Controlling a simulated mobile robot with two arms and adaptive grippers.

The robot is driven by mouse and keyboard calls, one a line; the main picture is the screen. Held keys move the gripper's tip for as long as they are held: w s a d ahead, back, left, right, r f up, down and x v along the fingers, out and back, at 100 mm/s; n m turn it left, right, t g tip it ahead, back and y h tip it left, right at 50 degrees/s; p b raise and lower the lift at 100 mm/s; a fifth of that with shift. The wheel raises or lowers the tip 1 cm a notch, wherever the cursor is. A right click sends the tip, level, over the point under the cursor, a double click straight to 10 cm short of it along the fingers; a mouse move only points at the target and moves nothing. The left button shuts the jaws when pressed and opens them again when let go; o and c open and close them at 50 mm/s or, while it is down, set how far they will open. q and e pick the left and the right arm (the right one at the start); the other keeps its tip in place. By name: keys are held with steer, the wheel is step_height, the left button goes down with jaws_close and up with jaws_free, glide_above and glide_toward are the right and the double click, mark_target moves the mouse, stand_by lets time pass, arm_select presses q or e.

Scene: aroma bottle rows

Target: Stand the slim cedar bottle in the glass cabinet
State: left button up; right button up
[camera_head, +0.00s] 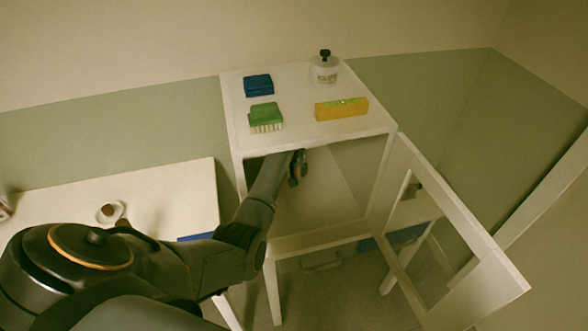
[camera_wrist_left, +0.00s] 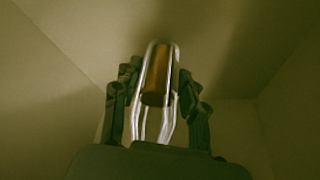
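The white cabinet (camera_head: 386,148) stands in the middle of the head view with its framed glass door (camera_head: 482,243) swung open to the right. My left arm reaches through its open front, and my left gripper (camera_head: 298,168) is inside, under the top panel. In the left wrist view, my left gripper (camera_wrist_left: 160,82) has its fingers drawn in on both sides of a slim clear bottle (camera_wrist_left: 158,85) with amber-brown contents. The bottle looks nearly upright there. Whether its base touches the cabinet floor cannot be told. My right gripper is not in view.
A white table (camera_head: 165,195) with a small round item (camera_head: 109,212) stands at left.

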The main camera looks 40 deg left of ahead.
arm_select(q)
steer(key=o, duration=0.3)
steer(key=shift+w, duration=0.1)
steer(key=shift+s+r, duration=0.15)
steer(key=shift+s, duration=0.05)
steer(key=shift+r, duration=0.4)
steer(key=s+d, duration=0.1)
steer(key=s, duration=0.2)
steer(key=s+d+b, duration=0.1)
steer(key=s+d, duration=0.1)
steer(key=s, duration=0.2)
steer(key=s+d, duration=0.1)
steer(key=s, duration=0.3)
steer(key=shift+s+d+r, duration=0.2)
steer(key=shift+d+r, duration=0.05)
steer(key=shift+d, duration=0.05)
steer(key=shift+f, duration=0.1)
